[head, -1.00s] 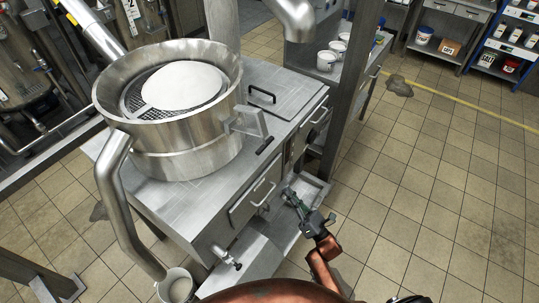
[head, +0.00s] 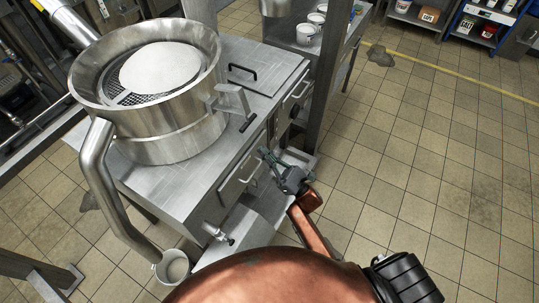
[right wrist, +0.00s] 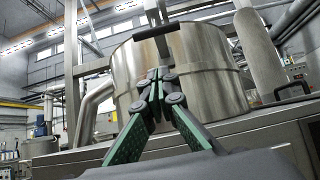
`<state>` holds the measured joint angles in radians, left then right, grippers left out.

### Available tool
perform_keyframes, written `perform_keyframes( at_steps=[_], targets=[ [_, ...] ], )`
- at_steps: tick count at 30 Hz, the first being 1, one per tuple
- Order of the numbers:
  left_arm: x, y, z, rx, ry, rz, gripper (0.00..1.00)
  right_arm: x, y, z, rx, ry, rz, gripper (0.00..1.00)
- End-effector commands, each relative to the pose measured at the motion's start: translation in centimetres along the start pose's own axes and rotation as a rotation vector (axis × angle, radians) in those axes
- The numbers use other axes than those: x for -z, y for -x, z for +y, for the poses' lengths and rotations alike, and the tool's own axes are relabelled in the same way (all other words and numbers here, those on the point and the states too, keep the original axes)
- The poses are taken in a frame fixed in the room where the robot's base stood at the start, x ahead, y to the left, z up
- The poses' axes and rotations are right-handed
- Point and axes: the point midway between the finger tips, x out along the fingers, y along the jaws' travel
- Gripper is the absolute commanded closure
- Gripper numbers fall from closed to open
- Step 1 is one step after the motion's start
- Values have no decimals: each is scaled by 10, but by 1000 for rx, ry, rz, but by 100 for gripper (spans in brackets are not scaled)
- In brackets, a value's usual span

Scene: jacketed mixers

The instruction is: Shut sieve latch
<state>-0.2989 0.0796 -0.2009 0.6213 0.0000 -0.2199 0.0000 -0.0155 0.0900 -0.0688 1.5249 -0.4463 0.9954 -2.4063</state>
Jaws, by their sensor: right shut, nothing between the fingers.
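The round steel sieve (head: 150,95) stands on a steel cabinet, with white powder (head: 160,66) on its mesh. A steel latch arm (head: 232,99) sticks out from its right side, with a black grip (head: 248,122) at its outer end. In the right wrist view the sieve drum (right wrist: 205,65) fills the middle and the black grip (right wrist: 157,30) shows above the fingertips. My right gripper (head: 265,154) is shut and empty in front of the cabinet's front face, below and apart from the grip. It also shows in the right wrist view (right wrist: 158,75). My left gripper is not in view.
The steel cabinet (head: 180,195) has a black top handle (head: 242,69) and front drawer handles. A steel post (head: 325,85) stands behind my right gripper. A bent outlet pipe (head: 95,180) leads down to a bucket (head: 174,268). The tiled floor at right is clear.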

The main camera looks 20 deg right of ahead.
Motion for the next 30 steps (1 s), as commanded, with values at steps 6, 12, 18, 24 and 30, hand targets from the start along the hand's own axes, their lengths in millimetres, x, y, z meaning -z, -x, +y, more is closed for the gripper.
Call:
perform_keyframes(
  at_steps=[6, 12, 18, 24, 30],
  targets=[
    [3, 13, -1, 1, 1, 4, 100, -3, -48, 0, -2, 0, -3, 100],
    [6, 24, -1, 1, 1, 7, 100, -20, -71, 0, -1, 1, 0, 100],
    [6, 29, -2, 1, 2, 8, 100, -28, -80, 0, 1, -1, 0, 100],
    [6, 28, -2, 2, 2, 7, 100, -28, -80, 0, 0, -2, 1, 100],
    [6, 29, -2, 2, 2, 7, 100, -28, -80, 0, 0, -1, 2, 100]
  ],
)
